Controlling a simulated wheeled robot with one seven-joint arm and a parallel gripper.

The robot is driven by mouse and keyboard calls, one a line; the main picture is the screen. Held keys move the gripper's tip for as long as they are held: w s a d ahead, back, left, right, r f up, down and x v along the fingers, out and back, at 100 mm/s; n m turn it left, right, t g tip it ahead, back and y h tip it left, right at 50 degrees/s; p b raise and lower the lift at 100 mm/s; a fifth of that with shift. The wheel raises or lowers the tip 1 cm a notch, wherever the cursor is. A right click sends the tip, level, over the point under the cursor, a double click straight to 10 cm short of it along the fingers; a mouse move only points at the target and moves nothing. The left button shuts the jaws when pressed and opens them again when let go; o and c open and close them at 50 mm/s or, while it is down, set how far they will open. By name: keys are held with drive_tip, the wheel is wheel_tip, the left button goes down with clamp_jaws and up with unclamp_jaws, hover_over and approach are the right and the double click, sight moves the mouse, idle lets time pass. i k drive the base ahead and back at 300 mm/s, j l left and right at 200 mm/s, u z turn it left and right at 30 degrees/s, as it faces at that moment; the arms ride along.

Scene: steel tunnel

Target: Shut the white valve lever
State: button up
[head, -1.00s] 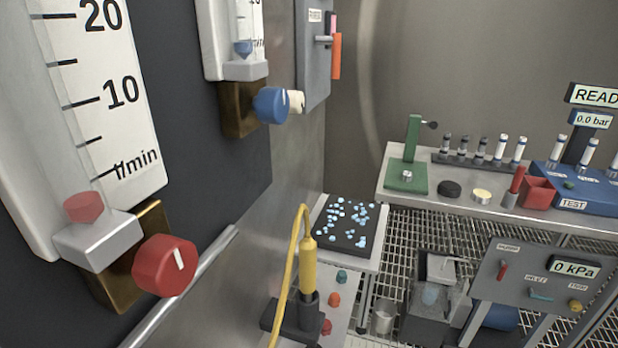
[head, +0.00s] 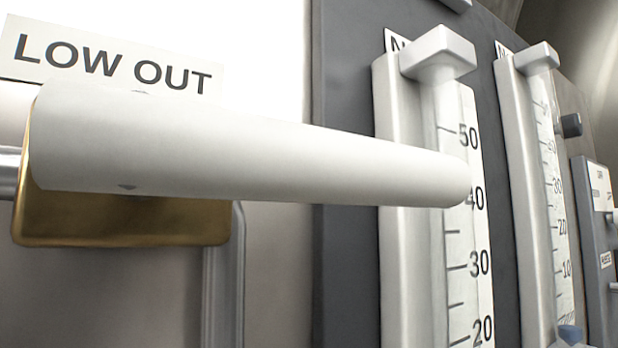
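A white valve lever (head: 250,155) fills the left and middle of the head view, very close to the camera. It sticks out from a brass valve body (head: 120,218) and reaches rightward, its rounded tip overlapping a flowmeter scale. A sign reading "LOW OUT" (head: 110,60) is on the wall above and behind the lever's left end. A grey pipe (head: 8,172) meets the brass body at the left edge. My gripper is not in view.
Two flowmeters stand on a dark panel to the right: a nearer one (head: 395,250) and a farther one (head: 525,190). A grey box (head: 600,240) is at the right edge. A vertical grey pipe (head: 225,275) runs below the brass body. The floor is out of view.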

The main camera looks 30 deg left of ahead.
sight(134, 145)
drive_tip(key=l+u, duration=0.1)
drive_tip(key=u, duration=0.3)
drive_tip(key=l+u, duration=0.15)
drive_tip(key=u, duration=0.2)
drive_tip(key=l+u, duration=0.15)
drive_tip(key=u, duration=0.25)
drive_tip(key=i, duration=0.05)
